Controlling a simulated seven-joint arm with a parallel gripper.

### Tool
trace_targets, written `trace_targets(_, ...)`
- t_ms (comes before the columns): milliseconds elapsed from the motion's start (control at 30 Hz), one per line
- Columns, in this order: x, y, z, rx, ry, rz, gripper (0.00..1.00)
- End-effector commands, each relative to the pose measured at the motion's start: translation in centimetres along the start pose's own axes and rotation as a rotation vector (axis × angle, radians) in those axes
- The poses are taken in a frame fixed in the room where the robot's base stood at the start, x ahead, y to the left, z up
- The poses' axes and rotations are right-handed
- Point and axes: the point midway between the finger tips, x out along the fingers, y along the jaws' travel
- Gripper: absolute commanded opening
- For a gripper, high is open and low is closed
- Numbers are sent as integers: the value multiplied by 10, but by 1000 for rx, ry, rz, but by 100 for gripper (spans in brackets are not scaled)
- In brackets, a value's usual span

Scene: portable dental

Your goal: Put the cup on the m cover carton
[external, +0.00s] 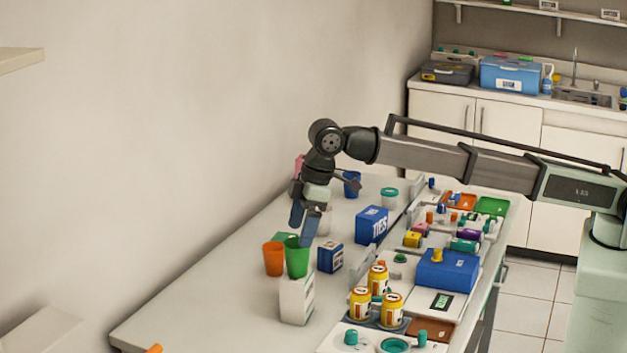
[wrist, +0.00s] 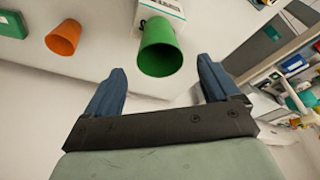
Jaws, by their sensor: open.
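A green cup (external: 297,257) appears to stand upright on top of a white carton (external: 296,302) near the table's middle. In the wrist view the green cup (wrist: 160,50) shows its open rim, with the white carton (wrist: 174,8) behind it; the carton's print is too small to read. An orange cup (external: 274,259) stands on the table to the left, apart from the green cup; it also shows in the wrist view (wrist: 63,38). My gripper (external: 302,232) is open and empty, its blue fingers just above the green cup. In the wrist view the cup lies beyond the fingertips (wrist: 164,66).
A blue and white carton (external: 330,257) and a blue TIES box (external: 372,225) stand to the right. A dark blue cup (external: 352,184) stands farther back.

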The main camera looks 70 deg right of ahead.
Motion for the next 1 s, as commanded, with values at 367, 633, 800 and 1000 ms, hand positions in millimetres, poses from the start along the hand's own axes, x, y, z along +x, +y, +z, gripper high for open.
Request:
trace_targets(367, -48, 0, 0, 0, 0, 0, 89)
trace_targets(633, -52, 0, 0, 0, -1, 0, 89)
trace_targets(800, -52, 0, 0, 1, -1, 0, 93)
trace_targets(1000, -49, 35, 2, 38, -5, 11, 100)
